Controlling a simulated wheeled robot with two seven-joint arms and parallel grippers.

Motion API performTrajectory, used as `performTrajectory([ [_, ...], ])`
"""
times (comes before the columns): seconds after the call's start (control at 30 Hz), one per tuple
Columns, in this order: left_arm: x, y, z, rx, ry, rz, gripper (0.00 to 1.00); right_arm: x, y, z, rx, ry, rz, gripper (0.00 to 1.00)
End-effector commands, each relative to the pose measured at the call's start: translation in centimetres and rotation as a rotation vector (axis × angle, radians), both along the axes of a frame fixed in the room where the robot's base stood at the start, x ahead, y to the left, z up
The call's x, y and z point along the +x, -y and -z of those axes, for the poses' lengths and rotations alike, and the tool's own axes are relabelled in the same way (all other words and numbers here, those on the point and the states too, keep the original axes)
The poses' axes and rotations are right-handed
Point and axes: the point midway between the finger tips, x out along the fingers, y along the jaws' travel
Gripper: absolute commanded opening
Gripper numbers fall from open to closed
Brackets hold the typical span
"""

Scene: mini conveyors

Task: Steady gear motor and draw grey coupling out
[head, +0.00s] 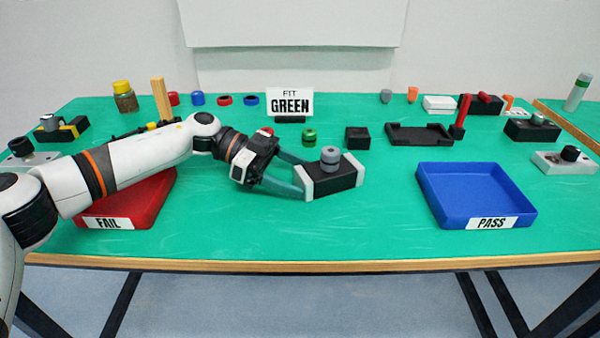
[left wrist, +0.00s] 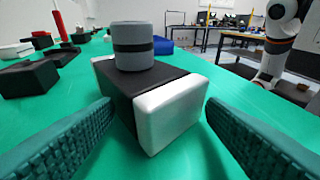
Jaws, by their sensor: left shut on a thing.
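The gear motor (head: 338,181) is a black block with white ends, lying on the green table right of my left arm. The grey coupling (head: 330,155) stands upright on its top; in the left wrist view the coupling (left wrist: 132,47) shows a dark band round its middle. My left gripper (head: 300,178) is shut on the gear motor at its near left end, and its teal ribbed fingers lie on both sides of the white end cap (left wrist: 172,115) in the left wrist view. The coupling's lower end is hidden. My right gripper is not in view.
A green coupling (head: 309,136) stands behind the motor, near the "FIT GREEN" sign (head: 290,102). A black block (head: 357,138) and black tray (head: 419,134) lie behind. The red FAIL tray (head: 150,205) is under my left arm; the blue PASS tray (head: 475,190) is right. Front middle is clear.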

Motion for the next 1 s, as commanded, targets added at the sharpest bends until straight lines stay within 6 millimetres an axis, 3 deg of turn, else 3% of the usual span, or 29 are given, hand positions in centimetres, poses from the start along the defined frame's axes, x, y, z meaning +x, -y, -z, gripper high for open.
performTrajectory([
  [0.03,0.03,0.02,-0.03,0.0,0.0,-0.001,0.55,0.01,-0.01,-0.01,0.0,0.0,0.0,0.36],
  [0.1,0.03,0.01,-0.03,0.0,0.0,-0.001,0.45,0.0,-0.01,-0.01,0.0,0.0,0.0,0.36],
  [0.37,0.0,0.03,-0.05,-0.001,0.0,0.0,0.18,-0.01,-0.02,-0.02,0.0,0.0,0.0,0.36],
  [0.47,0.0,0.04,-0.06,-0.001,0.001,0.0,0.0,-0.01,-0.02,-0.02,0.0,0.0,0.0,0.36],
  [1.0,0.01,0.0,-0.04,-0.001,0.0,0.0,0.0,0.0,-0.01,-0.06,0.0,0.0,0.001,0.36],
])
